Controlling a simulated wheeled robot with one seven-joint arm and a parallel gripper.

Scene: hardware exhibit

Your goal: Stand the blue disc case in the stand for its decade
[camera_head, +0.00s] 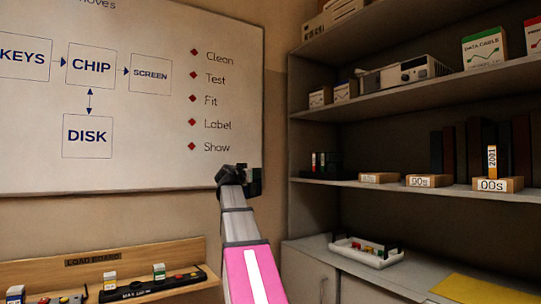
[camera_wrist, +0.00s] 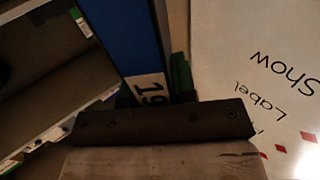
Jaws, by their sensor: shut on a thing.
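My gripper (camera_head: 253,178) is raised in front of the whiteboard's lower right edge, left of the shelf unit. In the wrist view my gripper (camera_wrist: 148,98) is shut on the blue disc case (camera_wrist: 120,38). The case has a white label starting with "19"; the rest is hidden. I cannot make out the case in the head view. Three wooden stands sit in a row on the middle shelf: a left stand (camera_head: 380,178) with a label too small to read, a middle stand (camera_head: 428,181) whose label ends in "0s", and a right stand (camera_head: 497,185) marked "00s". An orange case (camera_head: 492,160) marked "2001" stands upright in the right one.
Dark upright books (camera_head: 480,148) stand behind the stands. A small dark rack (camera_head: 322,163) is at the shelf's left end. The upper shelf (camera_head: 400,88) hangs above. A white tray (camera_head: 365,252) with small parts lies on the cabinet below. A load board (camera_head: 110,270) is at lower left.

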